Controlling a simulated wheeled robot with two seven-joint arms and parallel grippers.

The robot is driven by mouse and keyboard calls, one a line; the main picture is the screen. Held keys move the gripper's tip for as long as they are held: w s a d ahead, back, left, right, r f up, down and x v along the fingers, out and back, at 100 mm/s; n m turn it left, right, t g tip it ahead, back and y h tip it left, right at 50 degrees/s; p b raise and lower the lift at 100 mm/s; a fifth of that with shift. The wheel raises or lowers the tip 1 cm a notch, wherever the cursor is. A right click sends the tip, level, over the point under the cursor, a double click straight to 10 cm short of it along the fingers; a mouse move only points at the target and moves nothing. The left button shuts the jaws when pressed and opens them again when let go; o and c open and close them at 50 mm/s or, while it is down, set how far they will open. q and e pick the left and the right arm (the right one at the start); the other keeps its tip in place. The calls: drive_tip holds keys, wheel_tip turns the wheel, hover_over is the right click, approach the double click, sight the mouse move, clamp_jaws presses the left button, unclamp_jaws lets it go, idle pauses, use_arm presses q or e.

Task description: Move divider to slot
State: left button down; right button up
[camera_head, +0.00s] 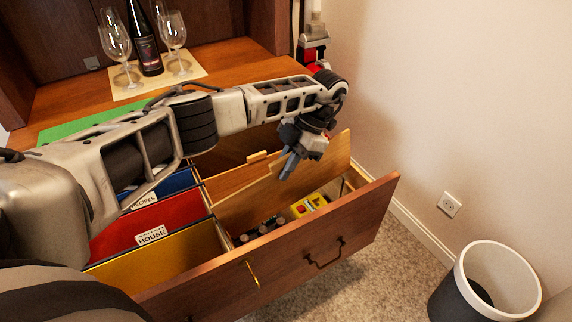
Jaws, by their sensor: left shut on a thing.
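The wooden divider (330,158) is a flat light-brown board set across the right part of the open drawer (312,236). My left gripper (287,168) comes from above and is shut on the divider near its top edge. The divider's lower edge is partly hidden, so I cannot tell whether it sits in a slot. Another wooden piece (238,180) with a raised tab shows just left of the gripper. My right gripper is not in view.
Blue, red (150,228) and yellow (168,259) folders fill the drawer's left part. A yellow box (308,205) and dark items lie in its front right. Glasses and a bottle (145,45) stand on the hutch top. A bin (490,283) stands at right.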

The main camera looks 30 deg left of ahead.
use_arm(q)
drive_tip(key=shift+s+a+f, duration=0.45)
drive_tip(key=shift+a, duration=0.05)
drive_tip(key=shift+f+b, duration=0.25)
drive_tip(key=shift+b, duration=0.1)
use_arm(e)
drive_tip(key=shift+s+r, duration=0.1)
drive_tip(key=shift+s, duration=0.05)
use_arm(q)
drive_tip(key=shift+g+y, duration=0.7)
drive_tip(key=shift+g, duration=0.4)
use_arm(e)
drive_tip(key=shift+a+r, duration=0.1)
